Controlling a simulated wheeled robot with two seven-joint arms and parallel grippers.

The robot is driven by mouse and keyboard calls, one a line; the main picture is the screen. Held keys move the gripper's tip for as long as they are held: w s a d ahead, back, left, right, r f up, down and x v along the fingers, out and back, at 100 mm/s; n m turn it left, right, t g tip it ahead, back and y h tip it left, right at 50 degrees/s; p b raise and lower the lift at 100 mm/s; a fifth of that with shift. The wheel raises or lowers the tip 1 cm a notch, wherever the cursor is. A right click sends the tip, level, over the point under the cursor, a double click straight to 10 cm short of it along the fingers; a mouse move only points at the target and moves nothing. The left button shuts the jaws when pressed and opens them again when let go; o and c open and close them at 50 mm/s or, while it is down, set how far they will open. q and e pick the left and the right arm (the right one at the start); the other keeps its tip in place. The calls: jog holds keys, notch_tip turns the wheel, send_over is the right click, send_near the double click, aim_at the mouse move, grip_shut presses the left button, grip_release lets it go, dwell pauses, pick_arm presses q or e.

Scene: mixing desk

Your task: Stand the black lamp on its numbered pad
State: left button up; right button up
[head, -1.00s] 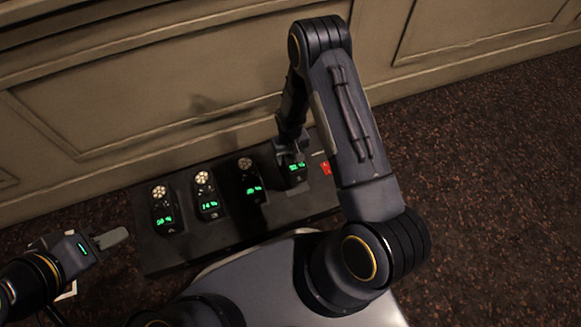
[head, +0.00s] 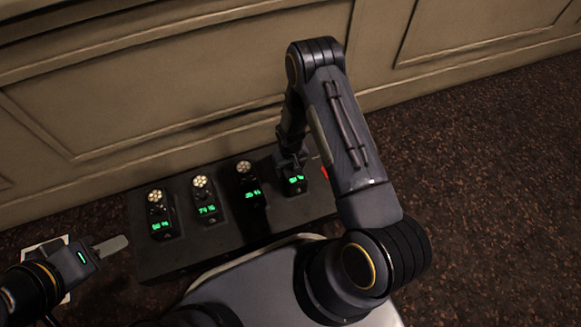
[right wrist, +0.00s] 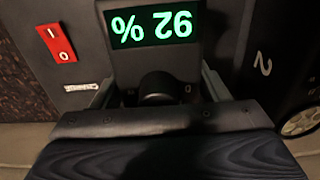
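I cannot make out a black lamp or a pad that I can read as numbered in either view. My left gripper (head: 118,243) is left of the black desk (head: 225,240); its fingers show edge-on, so I cannot tell if they are open. My right gripper (head: 291,161) is over the rightmost display unit (head: 294,183). In the right wrist view its fingers (right wrist: 160,88) stand apart on either side of a black knob (right wrist: 158,86), with no clear contact. The display (right wrist: 155,26) above the knob reads 92 %, upside down.
Three similar units with green displays and round pale tops stand left of it, among them the leftmost unit (head: 161,212). A red switch (right wrist: 56,43) and a printed 2 (right wrist: 263,60) flank the display. A white square (head: 42,250) lies partly under my left arm. A panelled wall (head: 150,100) stands behind.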

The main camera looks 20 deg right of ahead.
jog(key=shift+o, duration=1.4)
